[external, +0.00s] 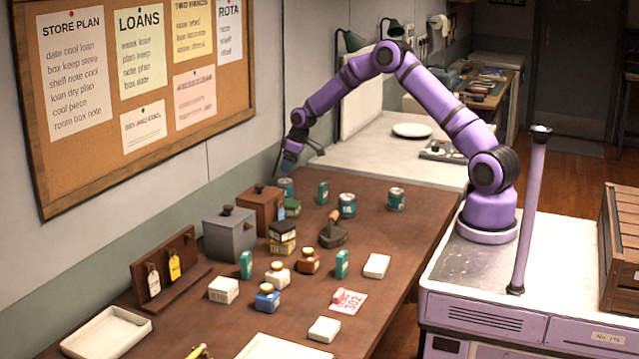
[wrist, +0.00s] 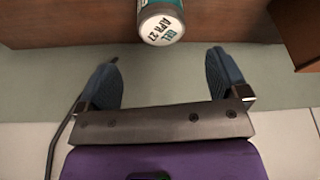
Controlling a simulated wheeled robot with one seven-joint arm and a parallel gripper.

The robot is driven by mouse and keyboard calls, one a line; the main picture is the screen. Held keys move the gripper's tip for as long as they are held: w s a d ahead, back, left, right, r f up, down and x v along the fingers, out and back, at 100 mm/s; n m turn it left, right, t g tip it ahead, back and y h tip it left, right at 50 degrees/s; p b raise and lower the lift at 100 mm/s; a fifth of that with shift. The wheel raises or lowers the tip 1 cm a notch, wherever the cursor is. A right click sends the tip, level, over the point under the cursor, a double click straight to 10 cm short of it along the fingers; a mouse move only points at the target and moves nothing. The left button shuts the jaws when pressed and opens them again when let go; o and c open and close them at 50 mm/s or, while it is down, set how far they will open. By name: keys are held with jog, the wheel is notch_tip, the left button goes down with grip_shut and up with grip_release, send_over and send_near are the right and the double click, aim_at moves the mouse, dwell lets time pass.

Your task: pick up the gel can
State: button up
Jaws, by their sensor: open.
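The gel can (wrist: 162,25) shows at the top of the wrist view, with a pale lid lettered "GEL APR 27" and a teal and grey side. It stands on the brown table, partly cut off by the picture's top edge. In the external view the teal can (external: 286,188) just below my gripper appears to be the same one. My gripper (external: 289,163) is open and empty, above the far edge of the table. In the wrist view its two blue fingers (wrist: 162,68) are spread apart, with the can beyond their tips and roughly centred between them.
A brown wooden box (external: 260,208) stands close to the can, also at the right of the wrist view (wrist: 298,30). The wall and pinboard (external: 130,80) bound the left.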

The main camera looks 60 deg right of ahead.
aim_at(285, 181)
jog(key=x, duration=0.5)
jog(key=shift+s+x, duration=0.15)
jog(key=shift+x, duration=1.15)
jog(key=shift+s+x, duration=0.15)
jog(key=shift+x, duration=1.15)
jog(key=c, duration=1.1)
